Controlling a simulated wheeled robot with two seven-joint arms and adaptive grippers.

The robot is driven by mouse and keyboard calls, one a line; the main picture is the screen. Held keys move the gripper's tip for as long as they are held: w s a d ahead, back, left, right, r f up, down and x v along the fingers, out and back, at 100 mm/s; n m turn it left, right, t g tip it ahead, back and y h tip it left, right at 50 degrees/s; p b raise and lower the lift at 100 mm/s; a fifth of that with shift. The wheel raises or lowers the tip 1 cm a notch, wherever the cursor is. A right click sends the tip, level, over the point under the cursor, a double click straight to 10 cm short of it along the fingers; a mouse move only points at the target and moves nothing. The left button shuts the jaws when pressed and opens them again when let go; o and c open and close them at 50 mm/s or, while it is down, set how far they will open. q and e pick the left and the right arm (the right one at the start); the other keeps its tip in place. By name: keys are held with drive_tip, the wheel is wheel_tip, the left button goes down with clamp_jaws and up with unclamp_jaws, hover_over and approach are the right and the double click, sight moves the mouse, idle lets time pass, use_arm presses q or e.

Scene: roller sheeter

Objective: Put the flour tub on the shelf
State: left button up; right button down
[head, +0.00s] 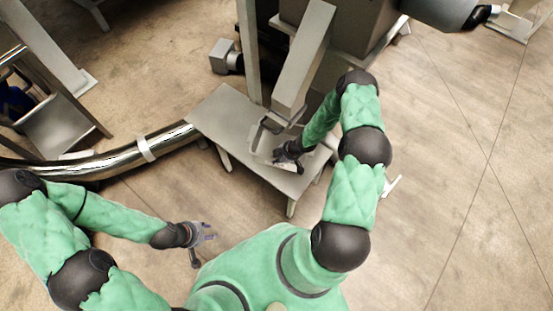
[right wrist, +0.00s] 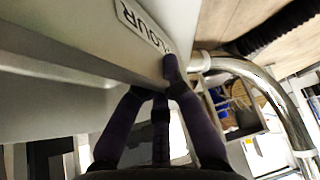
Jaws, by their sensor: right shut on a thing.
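The flour tub (head: 262,141) is a pale grey open container, in the head view over a low grey stand (head: 222,112) with short legs. I cannot tell whether it rests on the stand or hangs just above it. In the right wrist view the tub's wall (right wrist: 75,30) fills the upper left, with a white flour label (right wrist: 145,25) upside down. My right gripper (head: 283,156) is shut on the tub's near right side; its fingers (right wrist: 160,95) reach the wall. My left gripper (head: 206,236) is empty, fingers spread, above the floor. I cannot tell which surface is the shelf.
A grey machine column (head: 302,60) rises right behind the tub. A shiny curved pipe (head: 110,158) runs to the stand's left side. A metal frame (head: 60,115) stands at far left. The floor on the right (head: 450,180) is clear.

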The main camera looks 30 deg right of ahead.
drive_tip(key=shift+f, duration=0.1)
drive_tip(key=c, duration=1.4)
unclamp_jaws()
drive_tip(key=shift+r, duration=0.25)
drive_tip(key=p+v, duration=0.6)
drive_tip(key=v, duration=0.6)
drive_tip(key=s+a+r+m+g, duration=0.25)
drive_tip(key=a+m, duration=0.35)
drive_tip(key=a, duration=0.9)
drive_tip(key=shift+s+a+r+m+g, duration=0.25)
drive_tip(key=shift+s+a+r+m, duration=0.2)
drive_tip(key=shift+s+a+m, duration=1)
drive_tip(key=shift+s+a+r+m+g, duration=0.35)
drive_tip(key=shift+s+a, duration=0.7)
drive_tip(key=shift+s, duration=1.05)
drive_tip(key=shift+s+a+r+m+g, duration=0.15)
drive_tip(key=shift+s+a+r+m, duration=0.35)
drive_tip(key=shift+s+a+m, duration=0.95)
drive_tip(key=shift+s+d+n, duration=0.2)
drive_tip(key=shift+s+n, duration=0.15)
drive_tip(key=shift+n, duration=0.2)
